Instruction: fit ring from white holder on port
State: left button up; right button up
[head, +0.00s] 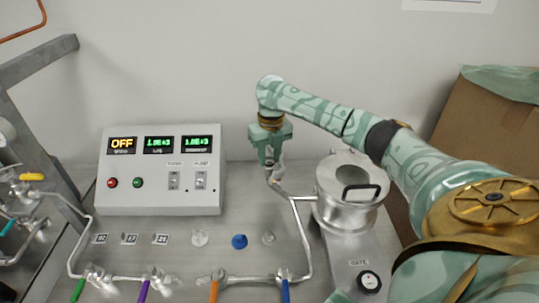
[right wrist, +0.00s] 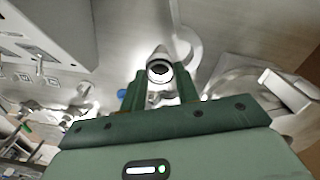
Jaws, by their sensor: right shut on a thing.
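My right gripper (head: 271,163) points down at the upper end of a thin metal pipe, the port (head: 277,183), behind the row of holders. In the right wrist view its two green fingers (right wrist: 161,76) are closed on a small dark-rimmed ring (right wrist: 160,72). The ring sits at or right over the pale pipe end; I cannot tell whether it is seated. In the head view the fingers mostly hide the ring. The white holder (head: 199,238) stands on the bench left of the blue holder (head: 240,241), and no ring shows on it. My left gripper is out of view.
A control box (head: 162,170) with an "OFF" display stands at the left. A metal chamber (head: 345,190) with a black handle stands close right of the port. Piping with coloured valve handles (head: 213,291) runs along the front. A cardboard box (head: 490,130) is at the right.

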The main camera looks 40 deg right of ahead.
jog(key=shift+f, duration=0.4)
dwell(0.5)
jog(key=o, duration=0.9)
jog(key=shift+a, duration=0.15)
jog(key=shift+o, duration=0.2)
jog(key=shift+r, duration=0.1)
jog(key=shift+d+r, duration=0.2)
jog(key=shift+r, duration=0.05)
notch_tip(320, 180, up, 16)
jog(key=p, duration=0.5)
jog(key=shift+f, duration=0.15)
